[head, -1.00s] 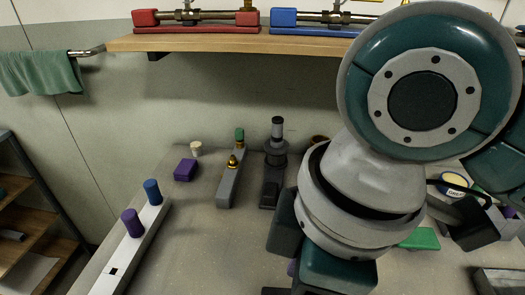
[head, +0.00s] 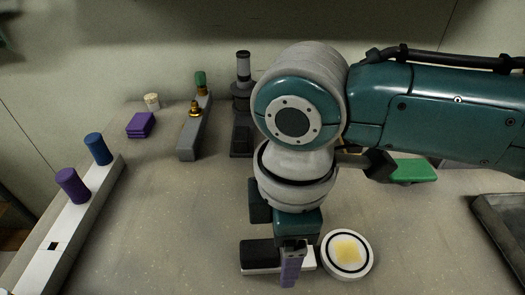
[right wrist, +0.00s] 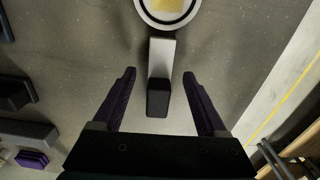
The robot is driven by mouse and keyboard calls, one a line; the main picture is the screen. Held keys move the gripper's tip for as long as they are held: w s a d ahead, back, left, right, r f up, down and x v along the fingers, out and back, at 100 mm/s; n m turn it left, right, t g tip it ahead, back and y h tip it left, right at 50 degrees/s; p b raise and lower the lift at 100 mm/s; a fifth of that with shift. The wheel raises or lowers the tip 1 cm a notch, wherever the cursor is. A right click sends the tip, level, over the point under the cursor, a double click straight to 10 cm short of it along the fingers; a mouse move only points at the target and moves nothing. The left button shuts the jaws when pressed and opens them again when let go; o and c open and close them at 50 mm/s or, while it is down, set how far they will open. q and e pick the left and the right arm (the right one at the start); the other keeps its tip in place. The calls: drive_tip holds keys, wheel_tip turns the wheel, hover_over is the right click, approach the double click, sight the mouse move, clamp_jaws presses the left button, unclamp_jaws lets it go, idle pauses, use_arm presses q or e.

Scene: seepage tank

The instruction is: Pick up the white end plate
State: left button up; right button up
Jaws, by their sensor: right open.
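The white end plate (head: 366,273) is a round white disc with a black ring and a pale yellow centre, lying flat on the table. A white bar with a black block end (head: 260,256) runs up to its left side, seemingly its handle. In the right wrist view the disc (right wrist: 167,22) is cut off at the top, and the bar (right wrist: 160,58) points down from it. My right gripper (right wrist: 159,76) is open, its purple fingers either side of the bar, apart from it. In the head view it (head: 291,268) hangs over the bar, partly hiding it. My left gripper is out of view.
A white rail (head: 62,232) with purple and blue knobs stands at the left. A purple stack (head: 140,125), a grey block with a brass fitting (head: 188,140) and a dark upright device (head: 242,105) stand behind. A green block (head: 413,171) and a dark tray (head: 490,215) are at the right.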

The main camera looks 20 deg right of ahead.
drive_tip(key=shift+f, duration=0.75)
clamp_jaws()
